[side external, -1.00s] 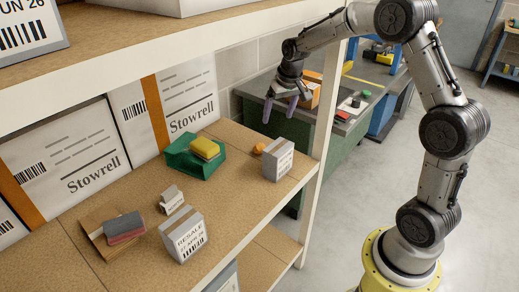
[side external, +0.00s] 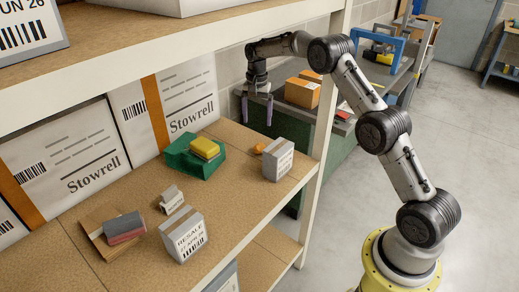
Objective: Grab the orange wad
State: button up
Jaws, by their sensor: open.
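The orange wad (side external: 258,149) is a small orange lump on the brown shelf board (side external: 235,222). It lies just left of a small grey labelled box (side external: 278,160), which partly hides it. My gripper (side external: 257,110) is open and empty, with its two purple-grey fingers pointing down. In the picture it hangs above the wad, clearly apart from it. How far behind the wad it is, I cannot tell.
Left of the wad, a green open bin (side external: 191,162) holds a yellow block. A second grey box (side external: 184,234), a small grey block and a cardboard piece with stacked pads stand nearer. An upper shelf (side external: 200,52) and a white post (side external: 325,130) frame the space.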

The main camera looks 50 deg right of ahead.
aim_at(259, 143)
notch_tip(259, 143, down, 7)
jog(key=shift+r, duration=0.1)
jog(key=shift+s+f, duration=0.25)
jog(key=shift+f, duration=1.15)
jog(key=shift+s+f, duration=0.2)
jog(key=shift+f, duration=1.15)
jog(key=c, duration=1.3)
